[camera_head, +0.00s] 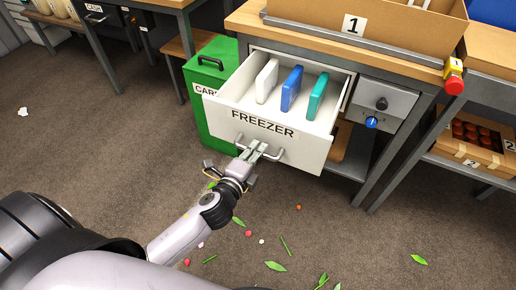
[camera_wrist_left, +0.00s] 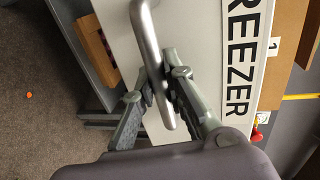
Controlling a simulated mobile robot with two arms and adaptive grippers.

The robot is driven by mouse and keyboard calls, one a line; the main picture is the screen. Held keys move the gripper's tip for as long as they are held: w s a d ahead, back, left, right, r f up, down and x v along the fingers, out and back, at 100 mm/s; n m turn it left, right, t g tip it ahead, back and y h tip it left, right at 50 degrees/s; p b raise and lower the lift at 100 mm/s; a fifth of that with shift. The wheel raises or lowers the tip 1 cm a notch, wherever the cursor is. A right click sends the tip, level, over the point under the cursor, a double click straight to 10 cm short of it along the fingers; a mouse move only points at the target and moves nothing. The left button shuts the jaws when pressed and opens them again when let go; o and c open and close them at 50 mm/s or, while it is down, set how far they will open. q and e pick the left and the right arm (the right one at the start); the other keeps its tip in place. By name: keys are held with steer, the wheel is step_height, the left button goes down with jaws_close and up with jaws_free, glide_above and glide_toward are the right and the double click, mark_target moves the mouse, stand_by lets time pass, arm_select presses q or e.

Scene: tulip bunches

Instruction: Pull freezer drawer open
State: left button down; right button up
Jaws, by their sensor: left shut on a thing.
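The white freezer drawer (camera_head: 222,112) is pulled out from under the wooden workbench, with a "FREEZER" label on its front. Inside it stand a white ice pack (camera_head: 267,80), a blue one (camera_head: 291,89) and a teal one (camera_head: 317,96). My left gripper (camera_head: 257,152) is at the drawer front, shut on the metal bar handle (camera_head: 275,154). In the left wrist view the fingers (camera_wrist_left: 160,95) lie on either side of the handle (camera_wrist_left: 148,45). My right gripper is not in view.
A green bin (camera_head: 206,75) stands just left of the drawer. A cardboard box marked 1 (camera_head: 395,24) and a red-and-yellow item (camera_head: 454,77) are on the bench. A panel with knobs (camera_head: 383,105) is right of the drawer. Leaves and petals (camera_head: 275,266) litter the carpet.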

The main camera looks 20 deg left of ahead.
arm_select(q)
steer(key=c, duration=1.6)
jaws_free()
steer(key=v, duration=1.2)
